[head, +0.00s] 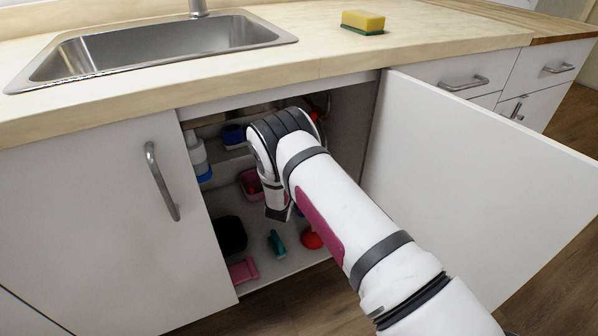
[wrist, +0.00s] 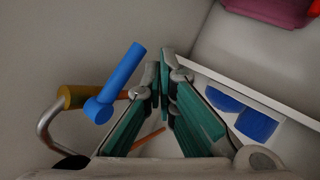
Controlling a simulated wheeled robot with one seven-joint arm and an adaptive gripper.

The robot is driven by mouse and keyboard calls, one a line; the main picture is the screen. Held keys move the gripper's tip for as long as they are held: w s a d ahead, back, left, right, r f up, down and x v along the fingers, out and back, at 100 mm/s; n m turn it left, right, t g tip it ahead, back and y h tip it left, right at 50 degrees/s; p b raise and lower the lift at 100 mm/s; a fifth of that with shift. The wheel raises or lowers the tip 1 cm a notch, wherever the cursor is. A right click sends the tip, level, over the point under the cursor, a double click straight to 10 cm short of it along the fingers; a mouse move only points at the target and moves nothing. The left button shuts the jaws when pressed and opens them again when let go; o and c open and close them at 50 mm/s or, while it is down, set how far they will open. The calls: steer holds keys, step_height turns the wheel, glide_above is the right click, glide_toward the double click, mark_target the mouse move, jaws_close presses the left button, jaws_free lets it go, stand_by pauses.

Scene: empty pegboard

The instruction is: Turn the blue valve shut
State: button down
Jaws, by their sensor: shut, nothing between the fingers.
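The blue valve (wrist: 122,80) shows in the wrist view as a blue lever handle, slanting up to the right, with a round hub at its lower end. The hub sits by a brass-coloured fitting (wrist: 80,97) on a bent metal pipe (wrist: 48,125). My gripper (wrist: 159,66) has green-padded fingers, which are shut and empty. It is just to the right of the blue handle; I cannot tell whether they touch. In the head view my arm reaches into the open cupboard under the sink and hides the blue valve.
The open white cupboard door (head: 470,170) stands right of my arm. A pink bin (head: 250,184), a black item (head: 230,235), a green brush-like item (head: 276,243) and a red ball (head: 311,239) are inside the cupboard. A sponge (head: 362,22) lies on the counter (head: 330,58).

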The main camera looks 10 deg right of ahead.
steer(key=a+n+t+h+b, duration=0.35)
steer(key=a+n+t, duration=0.2)
steer(key=n, duration=0.45)
steer(key=w+d+b, duration=0.3)
steer(key=w+d, duration=0.1)
steer(key=d, duration=0.3)
steer(key=shift+r+b, duration=0.3)
steer(key=shift+b, duration=0.1)
steer(key=shift+a+p, duration=0.1)
steer(key=shift+p, duration=0.35)
